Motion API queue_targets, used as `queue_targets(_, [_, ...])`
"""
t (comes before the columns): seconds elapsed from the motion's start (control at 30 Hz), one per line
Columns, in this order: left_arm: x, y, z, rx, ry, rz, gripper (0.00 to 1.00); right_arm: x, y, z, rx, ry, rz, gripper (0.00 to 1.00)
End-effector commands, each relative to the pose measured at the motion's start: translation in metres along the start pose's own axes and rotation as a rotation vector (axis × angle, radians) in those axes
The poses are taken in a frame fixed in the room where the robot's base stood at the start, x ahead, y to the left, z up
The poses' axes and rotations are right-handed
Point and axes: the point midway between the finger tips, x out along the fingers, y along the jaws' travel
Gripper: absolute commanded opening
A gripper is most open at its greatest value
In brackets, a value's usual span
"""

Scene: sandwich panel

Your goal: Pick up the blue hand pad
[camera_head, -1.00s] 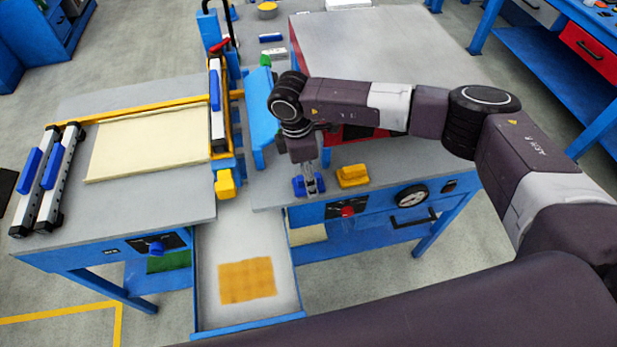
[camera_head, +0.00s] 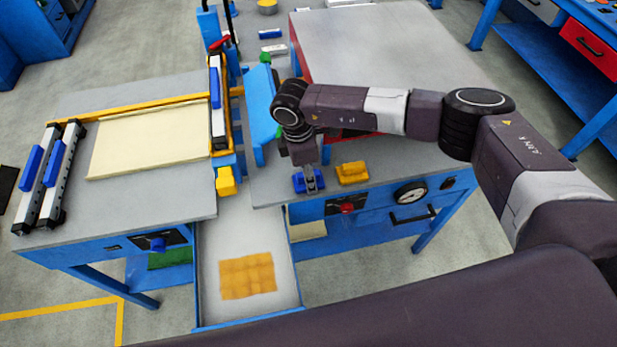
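The small blue hand pad (camera_head: 299,184) lies on the grey table top near its front edge, just left of a yellow block. My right gripper (camera_head: 311,182) points down right over the blue hand pad, with its fingers at the pad and partly covering it. The fingers are too small to tell whether they are apart or closed on it. The pad appears to rest on the table. My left gripper is not in view.
A yellow block (camera_head: 353,172) stands close to the right of the pad. An upright blue panel (camera_head: 259,108) stands behind and left of my gripper. An open drawer (camera_head: 213,236) lies below left, and a frame with a cream panel (camera_head: 150,140) is on the left table.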

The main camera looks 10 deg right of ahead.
Motion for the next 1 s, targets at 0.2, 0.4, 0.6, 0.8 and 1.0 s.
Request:
queue_targets(0.2, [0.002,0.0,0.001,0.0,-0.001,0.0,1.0,-0.005,0.001,0.001,0.0,0.001,0.002,0.16])
queue_targets(0.4, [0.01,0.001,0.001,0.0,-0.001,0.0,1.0,-0.029,0.001,0.004,0.0,0.001,0.004,0.16])
queue_targets(0.6, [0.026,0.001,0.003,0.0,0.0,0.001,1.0,-0.075,0.002,0.009,0.0,0.003,0.008,0.16])
queue_targets(0.8, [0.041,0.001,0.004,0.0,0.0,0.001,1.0,-0.125,0.002,0.015,0.001,0.002,0.006,0.16])
queue_targets(1.0, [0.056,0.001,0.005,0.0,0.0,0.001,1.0,-0.175,0.002,0.021,0.001,0.001,0.007,0.16])
